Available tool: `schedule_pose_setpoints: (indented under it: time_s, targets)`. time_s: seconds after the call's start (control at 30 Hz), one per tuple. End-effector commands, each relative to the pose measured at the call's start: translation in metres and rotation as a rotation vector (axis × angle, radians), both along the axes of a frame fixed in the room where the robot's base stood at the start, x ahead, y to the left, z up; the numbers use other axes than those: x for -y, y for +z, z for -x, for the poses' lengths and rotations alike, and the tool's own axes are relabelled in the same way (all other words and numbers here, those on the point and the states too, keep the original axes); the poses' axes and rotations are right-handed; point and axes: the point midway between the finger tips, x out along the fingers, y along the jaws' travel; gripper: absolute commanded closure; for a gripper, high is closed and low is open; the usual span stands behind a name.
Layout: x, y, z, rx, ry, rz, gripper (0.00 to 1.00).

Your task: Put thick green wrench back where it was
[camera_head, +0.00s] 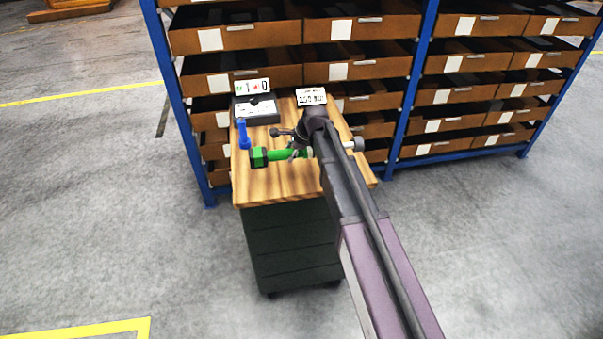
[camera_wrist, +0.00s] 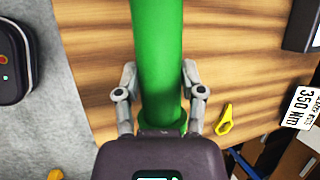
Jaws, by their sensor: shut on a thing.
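The thick green wrench (camera_head: 283,155) is above the wooden top of a workbench in the head view, with its dark and green end pointing left. My gripper (camera_head: 298,149) is at its right part. In the wrist view the wrench's thick green shaft (camera_wrist: 158,50) runs up the middle, between the two grey fingers of my gripper (camera_wrist: 158,78), which is shut on it. The shaft's far end is cut off by the frame. Whether the wrench touches the wooden top is unclear.
The wooden workbench (camera_head: 275,188) stands before a blue rack of brown bins (camera_head: 235,38). A blue tool (camera_head: 243,134) is by the bench's left edge. A grey box (camera_head: 255,110) and label cards (camera_head: 311,97) are at the back. A small yellow item (camera_wrist: 226,120) lies right of the shaft.

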Motion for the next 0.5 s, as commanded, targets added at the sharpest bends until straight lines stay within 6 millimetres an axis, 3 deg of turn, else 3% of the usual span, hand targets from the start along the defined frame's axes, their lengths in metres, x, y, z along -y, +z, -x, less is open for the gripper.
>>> schedule_pose_setpoints:
  time_s: [0.5]
  targets:
    - [0.0077,0.0003,-0.0022,0.000,-0.009,-0.002,1.00]
